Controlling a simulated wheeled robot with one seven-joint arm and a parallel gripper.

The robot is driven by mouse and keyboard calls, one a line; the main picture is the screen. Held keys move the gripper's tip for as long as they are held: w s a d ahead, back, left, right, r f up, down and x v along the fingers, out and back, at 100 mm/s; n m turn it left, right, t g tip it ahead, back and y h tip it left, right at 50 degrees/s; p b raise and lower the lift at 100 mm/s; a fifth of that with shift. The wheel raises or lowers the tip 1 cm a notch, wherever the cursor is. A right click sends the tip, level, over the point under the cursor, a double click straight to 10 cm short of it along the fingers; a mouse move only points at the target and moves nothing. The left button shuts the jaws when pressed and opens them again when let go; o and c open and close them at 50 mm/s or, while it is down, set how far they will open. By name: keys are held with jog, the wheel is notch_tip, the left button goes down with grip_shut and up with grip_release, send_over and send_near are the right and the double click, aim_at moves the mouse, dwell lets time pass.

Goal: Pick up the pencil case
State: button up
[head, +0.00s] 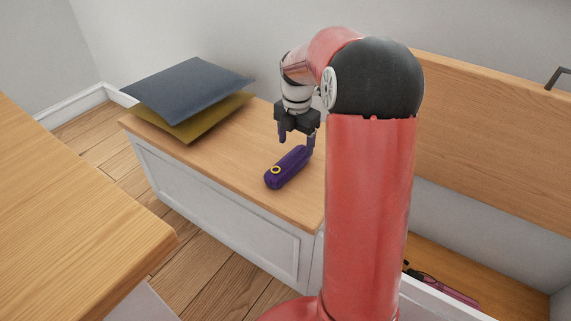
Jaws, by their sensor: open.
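The purple pencil case (284,170) lies on the wooden top of the low bench, near its front edge. It is long and rounded, with a yellow ring mark on its near end. My gripper (297,146) points down over the far end of the case, with its fingers apart. One finger is at the left of the case's far end and the other at its right. I cannot tell whether either finger touches the case.
A dark blue cushion (188,84) and a mustard cushion (191,127) lie stacked at the bench's left end. The bench top (225,150) is clear between them and the case. A wooden table corner (90,220) is at the lower left. Small items (445,290) lie low at the right.

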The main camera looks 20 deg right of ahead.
aim_at(294, 155)
notch_tip(294, 155, down, 6)
jog(key=shift+s+a+r+b, duration=0.1)
jog(key=shift+a+b, duration=0.05)
jog(key=shift+b, duration=0.25)
jog(key=c, duration=1.1)
jog(key=shift+r, duration=0.15)
